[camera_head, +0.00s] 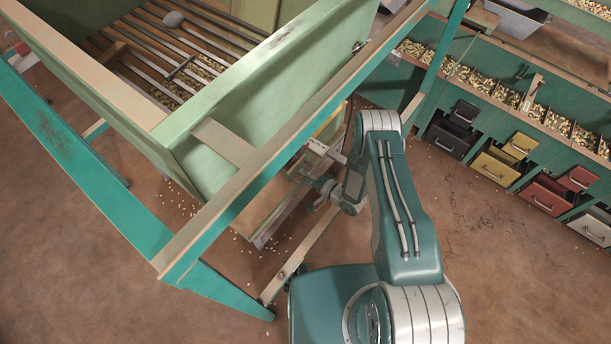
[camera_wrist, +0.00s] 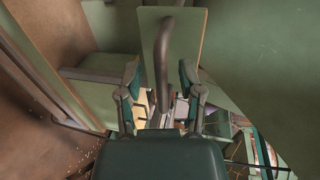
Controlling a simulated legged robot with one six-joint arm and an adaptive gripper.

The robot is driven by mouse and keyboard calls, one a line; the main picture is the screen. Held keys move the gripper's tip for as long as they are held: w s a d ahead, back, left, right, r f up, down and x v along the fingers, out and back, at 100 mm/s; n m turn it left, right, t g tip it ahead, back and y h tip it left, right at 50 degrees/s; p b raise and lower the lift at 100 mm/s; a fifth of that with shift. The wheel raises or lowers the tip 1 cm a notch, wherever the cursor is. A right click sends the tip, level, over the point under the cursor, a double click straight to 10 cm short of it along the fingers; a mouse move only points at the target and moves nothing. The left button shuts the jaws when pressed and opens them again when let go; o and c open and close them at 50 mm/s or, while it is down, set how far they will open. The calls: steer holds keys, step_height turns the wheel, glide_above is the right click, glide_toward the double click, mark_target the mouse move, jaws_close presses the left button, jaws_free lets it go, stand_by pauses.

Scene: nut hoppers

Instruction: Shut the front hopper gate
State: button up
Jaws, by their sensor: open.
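The front hopper (camera_head: 130,70) is a large green wooden box on a teal frame at the upper left of the head view. My gripper (camera_head: 308,176) is low under its front rail. In the wrist view, a green panel with a pale edge, which looks like the gate (camera_wrist: 191,42), stands ahead. A curved dark metal handle (camera_wrist: 163,48) runs down its face. The two fingers of my gripper (camera_wrist: 158,76) are open, one to each side of the handle in the picture. I cannot tell whether they touch it. The gate's position is mostly hidden in the head view.
The teal frame rail (camera_head: 290,140) crosses above my gripper. A wooden brace (camera_head: 300,262) runs low beside my arm. Nuts lie scattered on the brown floor (camera_head: 510,280). A bench (camera_head: 505,115) with nut bins and coloured drawers stands at right.

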mark_target(297, 170)
jaws_close()
steer(key=x, duration=0.2)
steer(key=r+x, duration=0.1)
steer(key=x, duration=0.2)
steer(key=shift+w+a, duration=0.1)
steer(key=shift+a, duration=0.1)
jaws_free()
steer(key=shift+a, duration=0.1)
